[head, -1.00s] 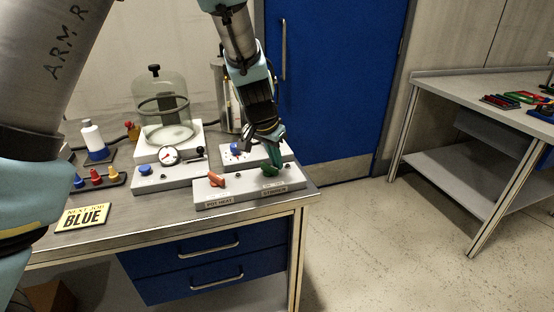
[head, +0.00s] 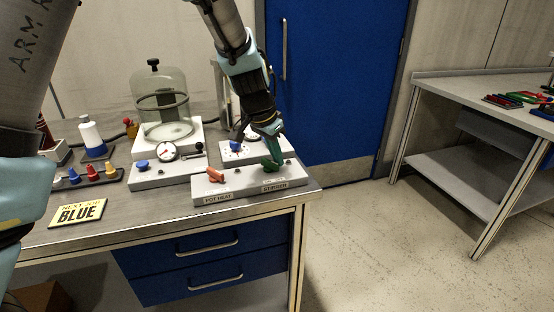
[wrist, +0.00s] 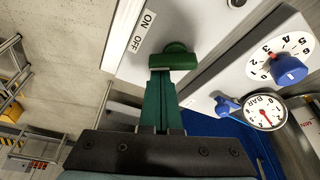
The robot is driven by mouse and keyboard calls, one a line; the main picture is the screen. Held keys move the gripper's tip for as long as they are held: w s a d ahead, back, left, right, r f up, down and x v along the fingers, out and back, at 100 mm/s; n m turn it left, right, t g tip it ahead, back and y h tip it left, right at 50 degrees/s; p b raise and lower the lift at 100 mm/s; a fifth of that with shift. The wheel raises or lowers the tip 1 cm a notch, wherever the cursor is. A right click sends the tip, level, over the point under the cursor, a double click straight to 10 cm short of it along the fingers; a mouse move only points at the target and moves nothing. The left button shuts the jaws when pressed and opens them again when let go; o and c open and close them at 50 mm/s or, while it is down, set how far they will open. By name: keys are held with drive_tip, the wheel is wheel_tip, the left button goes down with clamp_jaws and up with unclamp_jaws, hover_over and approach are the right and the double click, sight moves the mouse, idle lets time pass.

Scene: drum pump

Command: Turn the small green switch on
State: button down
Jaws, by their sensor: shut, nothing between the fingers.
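The small green switch (head: 269,163) sits on a low white box (head: 240,189) at the table's right front, above the STIRRER label. In the wrist view the green switch (wrist: 175,57) shows a rounded top and a bar, beside an ON/OFF label (wrist: 142,32). I cannot tell which setting it points to. My gripper (head: 272,150) reaches down from above, with its green fingers shut and empty. In the wrist view the fingertips (wrist: 161,74) are right at the switch's bar and overlap it; I cannot tell whether they touch.
An orange switch (head: 215,174) is left of it, by the POT HEAT label. Behind stand a blue knob with a dial (head: 235,146), a gauge (head: 167,152) and a glass bell jar (head: 163,108). A yellow BLUE card (head: 77,213) lies front left. The floor to the right is clear.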

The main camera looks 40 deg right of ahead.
drive_tip(key=shift+f+m+b, duration=0.15)
drive_tip(key=shift+m+b, duration=0.15)
drive_tip(key=shift+b, duration=0.15)
drive_tip(key=shift+a+f+m+g+b, duration=0.1)
drive_tip(key=shift+a+m+g+b, duration=0.25)
drive_tip(key=shift+m+b, duration=0.7)
drive_tip(key=shift+s+a+m+g+b, duration=0.15)
drive_tip(key=shift+m+g+b, duration=0.3)
drive_tip(key=shift+m+b, duration=0.5)
drive_tip(key=m, duration=0.3)
drive_tip(key=shift+s+a+r+g+y, duration=0.1)
drive_tip(key=shift+a+r+g+y, duration=0.15)
drive_tip(key=shift+g+y, duration=0.15)
drive_tip(key=shift+a+m+g+y+p, duration=0.15)
drive_tip(key=shift+m+g+y+p, duration=0.1)
drive_tip(key=shift+m, duration=0.65)
drive_tip(key=shift+a+m+g+y+p, duration=0.15)
drive_tip(key=shift+m+p, duration=0.1)
drive_tip(key=shift+m, duration=0.65)
drive_tip(key=shift+d, duration=0.1)
drive_tip(key=shift+w+d+p, duration=0.4)
drive_tip(key=shift+w+d, duration=0.05)
drive_tip(key=shift+w, duration=0.25)
